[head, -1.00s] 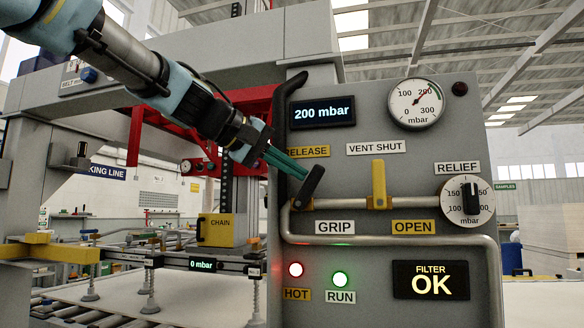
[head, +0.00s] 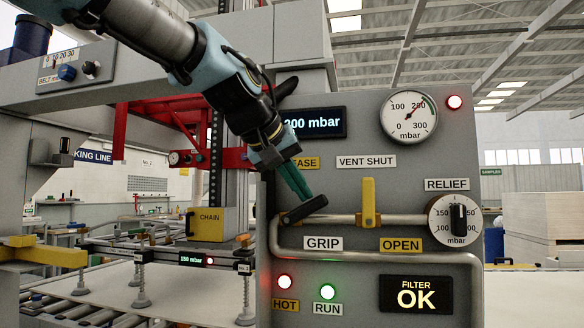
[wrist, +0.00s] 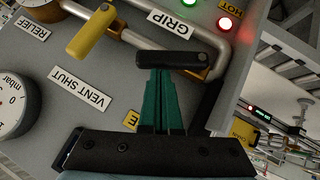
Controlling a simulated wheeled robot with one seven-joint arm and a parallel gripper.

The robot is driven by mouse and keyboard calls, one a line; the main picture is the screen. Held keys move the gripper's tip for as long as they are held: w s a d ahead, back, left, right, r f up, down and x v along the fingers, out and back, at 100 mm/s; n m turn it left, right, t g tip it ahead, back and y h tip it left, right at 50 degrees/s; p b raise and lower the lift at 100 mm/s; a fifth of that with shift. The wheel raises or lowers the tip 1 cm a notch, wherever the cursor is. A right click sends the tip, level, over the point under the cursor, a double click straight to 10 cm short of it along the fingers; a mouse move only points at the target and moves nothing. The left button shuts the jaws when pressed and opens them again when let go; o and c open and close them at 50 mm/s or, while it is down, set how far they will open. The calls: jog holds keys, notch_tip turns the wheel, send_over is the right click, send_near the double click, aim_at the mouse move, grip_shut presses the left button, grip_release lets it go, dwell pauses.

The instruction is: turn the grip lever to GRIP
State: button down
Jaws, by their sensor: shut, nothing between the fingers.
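The black grip lever (head: 304,209) sits on the pipe between the RELEASE label above, partly covered by my gripper, and the GRIP label (head: 323,243) below. It lies near horizontal, its right end tilted slightly up. It also shows in the wrist view (wrist: 166,59), straight across in front of the fingertips. My gripper (head: 308,197), with green fingers, is shut and empty. Its tips are at the lever's upper side and appear to touch it. The wrist view shows the closed fingers (wrist: 164,74) ending at the lever.
A yellow lever (head: 368,203) stands upright between VENT SHUT and OPEN, right of the grip lever. A bent pipe (head: 400,257) runs in front of the panel. The RELIEF knob (head: 458,219) is at right. The gantry display (head: 192,259) reads 150 mbar.

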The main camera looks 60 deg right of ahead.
aim_at(315, 204)
jog(key=shift+s+d+f+m+t+y, duration=0.15)
jog(key=shift+s+d+f+m+t, duration=0.1)
jog(key=shift+s+f+t, duration=0.25)
jog(key=shift+s+d+f+m+t+y, duration=0.15)
jog(key=shift+s+f+m+t, duration=0.15)
jog(key=shift+s+f, duration=0.25)
jog(key=shift+s, duration=0.1)
jog(key=shift+r, duration=0.1)
